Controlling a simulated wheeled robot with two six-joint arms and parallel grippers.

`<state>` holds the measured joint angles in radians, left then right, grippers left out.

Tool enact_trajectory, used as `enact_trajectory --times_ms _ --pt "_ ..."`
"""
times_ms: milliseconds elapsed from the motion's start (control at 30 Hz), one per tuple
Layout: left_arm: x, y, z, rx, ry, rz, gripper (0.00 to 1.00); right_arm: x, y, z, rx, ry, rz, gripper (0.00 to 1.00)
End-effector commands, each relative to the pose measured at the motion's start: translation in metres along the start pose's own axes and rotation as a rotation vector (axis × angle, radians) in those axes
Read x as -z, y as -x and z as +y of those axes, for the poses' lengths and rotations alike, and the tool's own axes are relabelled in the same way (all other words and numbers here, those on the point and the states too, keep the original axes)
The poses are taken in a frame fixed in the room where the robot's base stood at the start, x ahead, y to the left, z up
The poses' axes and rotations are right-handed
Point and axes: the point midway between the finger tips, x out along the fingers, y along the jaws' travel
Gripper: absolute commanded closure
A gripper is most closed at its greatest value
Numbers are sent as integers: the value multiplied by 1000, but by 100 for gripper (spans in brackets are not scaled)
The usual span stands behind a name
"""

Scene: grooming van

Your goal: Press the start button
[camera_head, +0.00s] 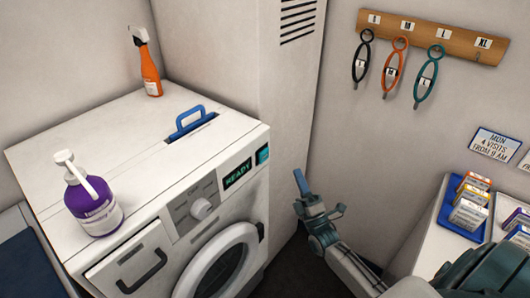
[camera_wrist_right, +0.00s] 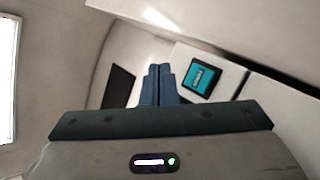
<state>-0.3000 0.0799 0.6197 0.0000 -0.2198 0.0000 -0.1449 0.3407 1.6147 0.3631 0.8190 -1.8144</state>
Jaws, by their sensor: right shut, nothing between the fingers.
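The start button is a teal square (camera_head: 263,155) at the right end of the washing machine's front panel, beside the display (camera_head: 238,174) that reads READY. In the right wrist view the teal button (camera_wrist_right: 202,78) sits in a dark frame, just right of my fingertips. My right gripper (camera_head: 300,181) is shut and empty, its blue fingers pointing up, to the right of the machine and apart from the button. In the wrist view the right gripper's fingers (camera_wrist_right: 160,72) are together. My left gripper is not in view.
The washing machine (camera_head: 100,130) carries an orange spray bottle (camera_head: 149,66), a purple pump bottle (camera_head: 92,200) and a blue handle (camera_head: 190,121). Looped leads hang from a wooden rack (camera_head: 430,38). A blue tray (camera_head: 448,212) with small boxes stands at the right.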

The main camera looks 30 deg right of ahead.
Motion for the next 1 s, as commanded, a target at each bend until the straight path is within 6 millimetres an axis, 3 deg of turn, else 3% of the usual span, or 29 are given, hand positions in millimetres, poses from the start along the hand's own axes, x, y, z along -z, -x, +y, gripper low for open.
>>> enact_trajectory --times_ms 367,767,1000 --pt "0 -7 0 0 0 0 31 5 -4 -6 0 -2 -1 100" --pt "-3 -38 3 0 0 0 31 32 -41 -35 -1 -3 -1 100" --pt "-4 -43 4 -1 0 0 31 43 -57 -44 1 -2 0 100"
